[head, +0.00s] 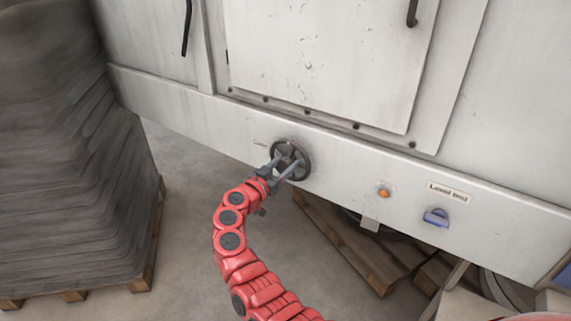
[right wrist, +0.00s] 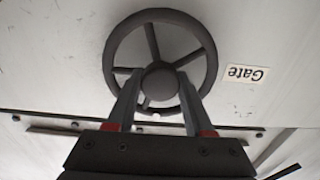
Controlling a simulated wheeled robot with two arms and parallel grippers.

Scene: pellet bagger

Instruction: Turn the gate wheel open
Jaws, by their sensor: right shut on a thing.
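The gate wheel (head: 306,160) is a dark round handwheel with spokes and a central hub, mounted on the lower pale panel of the machine. In the right wrist view the wheel (right wrist: 160,15) fills the upper middle, with a "Gate" label (right wrist: 245,75) upside down to its right. My right gripper (head: 284,166) reaches the wheel from below. Its two fingers (right wrist: 159,84) are shut on the wheel, one on each side of the hub. The exact contact points are partly hidden. My left gripper is not in view.
A tall grey stack (head: 70,180) stands on a pallet at the left. Another wooden pallet (head: 345,245) lies under the machine. Bare floor lies between them.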

